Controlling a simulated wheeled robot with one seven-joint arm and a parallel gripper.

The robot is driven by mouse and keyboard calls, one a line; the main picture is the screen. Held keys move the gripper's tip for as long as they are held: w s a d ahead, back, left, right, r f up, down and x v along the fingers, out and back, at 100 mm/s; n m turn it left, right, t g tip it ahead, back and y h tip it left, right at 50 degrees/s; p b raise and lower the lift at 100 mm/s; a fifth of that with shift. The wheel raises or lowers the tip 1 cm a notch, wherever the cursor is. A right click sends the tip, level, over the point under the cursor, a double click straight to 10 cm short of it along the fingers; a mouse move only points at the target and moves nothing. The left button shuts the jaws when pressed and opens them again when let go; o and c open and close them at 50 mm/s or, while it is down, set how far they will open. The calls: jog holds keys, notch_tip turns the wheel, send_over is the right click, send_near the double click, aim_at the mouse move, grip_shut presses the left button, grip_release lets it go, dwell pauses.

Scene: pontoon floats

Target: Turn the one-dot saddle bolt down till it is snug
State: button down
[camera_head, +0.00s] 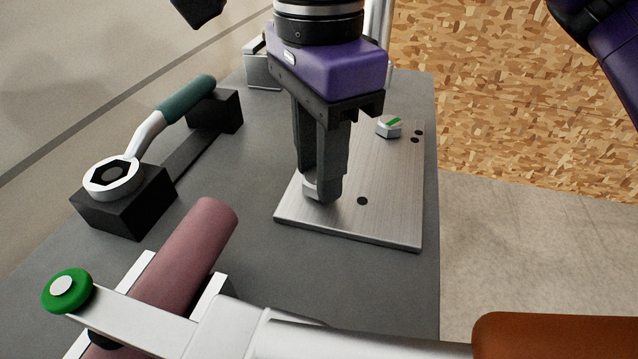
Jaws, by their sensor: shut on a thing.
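A brushed metal plate (390,215) lies flat on the grey bench. One dark dot (362,201) marks its near part. My gripper (322,190) points down just left of that dot, its fingers shut on the one-dot saddle bolt (315,184). Only a sliver of the bolt's silver head shows between the fingers; its mark and underside are hidden, so I cannot tell how far down it sits. The two-dot bolt (389,127), a silver hex head with a green stripe, stands at the plate's far end beside two dots (417,136).
A ring spanner (113,177) with a teal handle rests on black blocks (125,212) at the left. A pink cylinder (190,245) lies in a white cradle in front. A silver tool with a green knob (68,291) and brown handle (550,335) crosses the foreground. A metal block (262,70) stands behind.

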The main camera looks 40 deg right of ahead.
jog(key=m+b, duration=0.2)
jog(key=m, duration=0.4)
jog(key=shift+f, duration=0.2)
jog(key=shift+r+m+b, duration=0.15)
jog(key=shift+m+b, duration=0.4)
jog(key=shift+m, duration=0.85)
